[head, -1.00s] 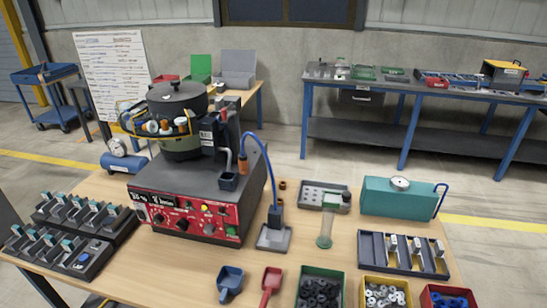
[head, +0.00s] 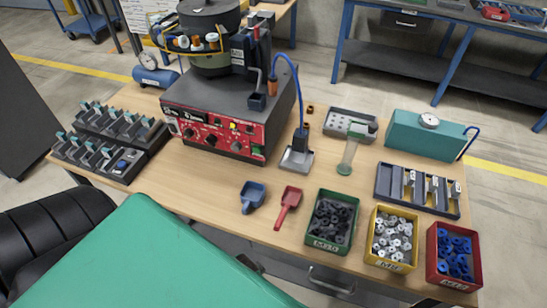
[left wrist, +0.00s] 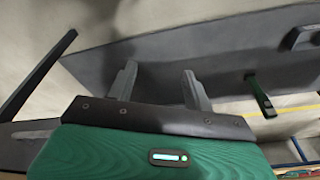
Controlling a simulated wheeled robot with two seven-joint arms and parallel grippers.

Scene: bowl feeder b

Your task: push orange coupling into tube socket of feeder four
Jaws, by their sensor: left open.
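The bowl feeder (head: 222,110) stands at the back left of the wooden table in the head view, a dark box with a red front panel and a bowl on top. An orange coupling (head: 272,87) shows at its right side, at the end of the curved blue tube (head: 292,68). I cannot tell whether it is seated in a socket. The other tube end meets a dark block (head: 300,139) on a grey plate. My left gripper (left wrist: 160,84) is open and empty in the left wrist view, away from the feeder parts. My right gripper is not seen.
Blue (head: 253,195) and red (head: 289,203) scoops lie at the front. Green (head: 319,244), yellow (head: 380,260) and red (head: 434,273) bins hold parts. Dark switch racks (head: 103,173) stand left; a teal box (head: 420,144) stands right. Bare table lies before the feeder.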

